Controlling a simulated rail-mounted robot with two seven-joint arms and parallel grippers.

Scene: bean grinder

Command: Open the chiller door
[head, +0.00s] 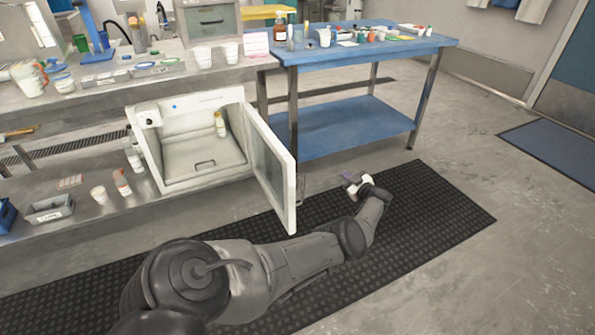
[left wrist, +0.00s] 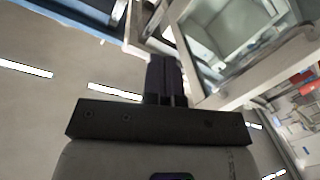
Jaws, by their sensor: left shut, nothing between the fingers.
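The chiller (head: 160,165) is a white box on the bench's lower shelf in the head view. Its door (head: 289,190) is hinged on the right and stands wide open, with a window in it. The inside shows, with a small bottle (head: 220,124) in it. My left gripper (head: 346,177) is to the right of the door, apart from it in the head view. In the left wrist view my left gripper (left wrist: 165,70) has its dark fingers shut together and empty, beside a pale framed panel that looks like the door (left wrist: 225,95). My right gripper is not in view.
A blue table (head: 355,45) with a lower shelf (head: 350,125) stands behind my left gripper. A steel bench (head: 60,100) holds cups and bottles. A black mat (head: 430,210) covers the floor in front, and the floor on the right is free.

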